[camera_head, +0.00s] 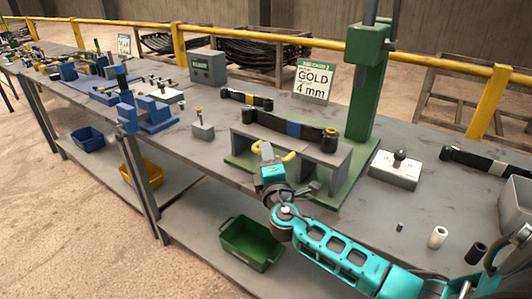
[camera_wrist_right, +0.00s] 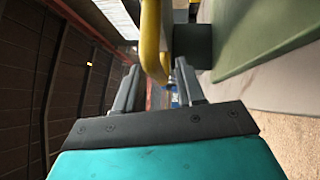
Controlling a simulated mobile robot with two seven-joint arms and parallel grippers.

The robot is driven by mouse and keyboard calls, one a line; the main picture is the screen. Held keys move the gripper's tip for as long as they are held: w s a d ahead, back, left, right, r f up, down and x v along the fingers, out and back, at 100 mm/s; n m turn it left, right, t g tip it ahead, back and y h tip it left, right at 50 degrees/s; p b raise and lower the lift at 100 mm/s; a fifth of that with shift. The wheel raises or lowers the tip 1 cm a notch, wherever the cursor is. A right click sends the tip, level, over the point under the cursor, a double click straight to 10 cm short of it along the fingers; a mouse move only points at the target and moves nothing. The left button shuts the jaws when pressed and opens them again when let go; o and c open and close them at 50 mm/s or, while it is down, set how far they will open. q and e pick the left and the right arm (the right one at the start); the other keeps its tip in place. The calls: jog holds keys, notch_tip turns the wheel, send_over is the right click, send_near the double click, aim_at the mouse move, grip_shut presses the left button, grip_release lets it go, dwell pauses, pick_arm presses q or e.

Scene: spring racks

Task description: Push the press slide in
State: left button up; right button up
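The green press (camera_head: 365,85) stands on the bench on a green base plate. A yellow handle (camera_head: 289,156) sticks out at the front of this frame, seemingly on the slide, whose body is mostly hidden. My right gripper (camera_head: 266,155) is at the handle. In the right wrist view, the yellow handle (camera_wrist_right: 152,40) reaches between the spread fingers (camera_wrist_right: 158,75), with a small gap showing. My left gripper is not in view.
A sign reading GOLD 4 mm (camera_head: 313,80) stands behind the press. A white block with a black knob (camera_head: 396,168) and small cylinders (camera_head: 438,237) lie to the right. A small grey block (camera_head: 203,130) and blue fixtures stand left. A green bin (camera_head: 250,242) is below.

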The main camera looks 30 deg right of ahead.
jog(key=shift+w+d, duration=0.25)
jog(key=shift+w, duration=0.35)
jog(key=shift+r, duration=0.1)
jog(key=shift+c, duration=0.4)
grip_shut()
